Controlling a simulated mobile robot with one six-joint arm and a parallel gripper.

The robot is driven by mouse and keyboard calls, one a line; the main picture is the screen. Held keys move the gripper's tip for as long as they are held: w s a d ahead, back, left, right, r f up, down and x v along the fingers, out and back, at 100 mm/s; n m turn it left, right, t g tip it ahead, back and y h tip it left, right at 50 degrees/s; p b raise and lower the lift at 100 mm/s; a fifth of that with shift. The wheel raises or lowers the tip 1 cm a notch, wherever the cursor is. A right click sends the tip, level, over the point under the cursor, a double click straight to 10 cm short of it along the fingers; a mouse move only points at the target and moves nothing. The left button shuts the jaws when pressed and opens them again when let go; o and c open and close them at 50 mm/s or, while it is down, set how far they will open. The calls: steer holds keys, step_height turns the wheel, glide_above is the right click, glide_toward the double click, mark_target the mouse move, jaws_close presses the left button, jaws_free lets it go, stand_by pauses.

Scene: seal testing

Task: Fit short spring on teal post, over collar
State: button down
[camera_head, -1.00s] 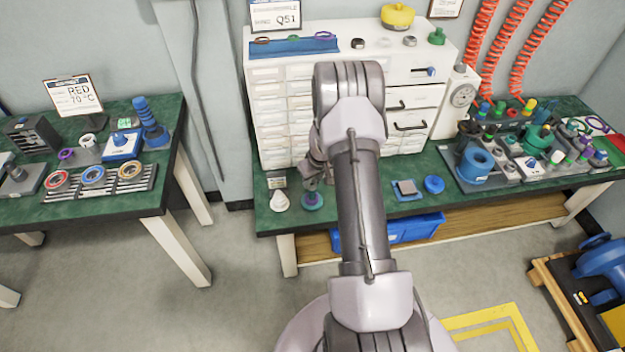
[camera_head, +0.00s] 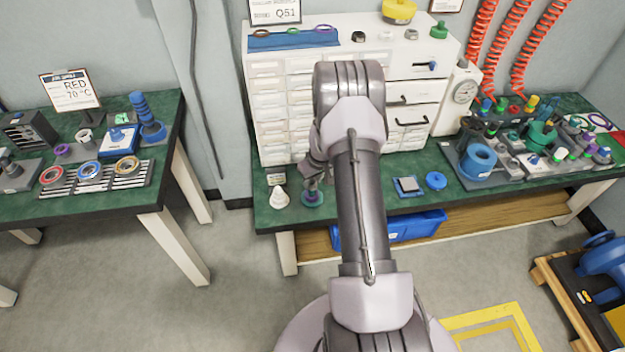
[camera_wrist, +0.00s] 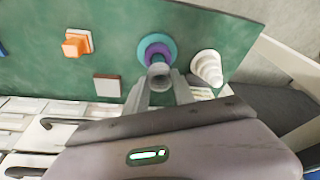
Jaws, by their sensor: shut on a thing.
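The teal post's round base (camera_head: 312,204) stands on the green bench, and a purple collar shows on it. In the wrist view the teal disc (camera_wrist: 146,42) and purple collar (camera_wrist: 157,49) lie just beyond my fingertips. My gripper (camera_wrist: 160,82) is shut on a small grey ring-ended piece, seemingly the short spring (camera_wrist: 160,70); its coils are not clear. The piece is in line with the collar and overlaps it in view. I cannot tell whether it touches or surrounds the post. In the head view my gripper (camera_head: 312,183) is over the base, partly hidden by my arm.
A white stepped cone (camera_head: 280,197) stands close beside the post; it also shows in the wrist view (camera_wrist: 207,68). A drawer cabinet (camera_head: 272,115) stands behind. An orange block (camera_wrist: 77,43) and a small pale-topped block (camera_wrist: 107,87) lie farther off on the bench.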

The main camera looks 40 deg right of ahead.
steer(key=shift+f+b, duration=0.9)
steer(key=shift+b, duration=0.05)
steer(key=c, duration=1)
jaws_free()
steer(key=shift+o, duration=0.2)
steer(key=shift+r, duration=0.1)
step_height(320, 180, up, 7)
steer(key=p, duration=0.4)
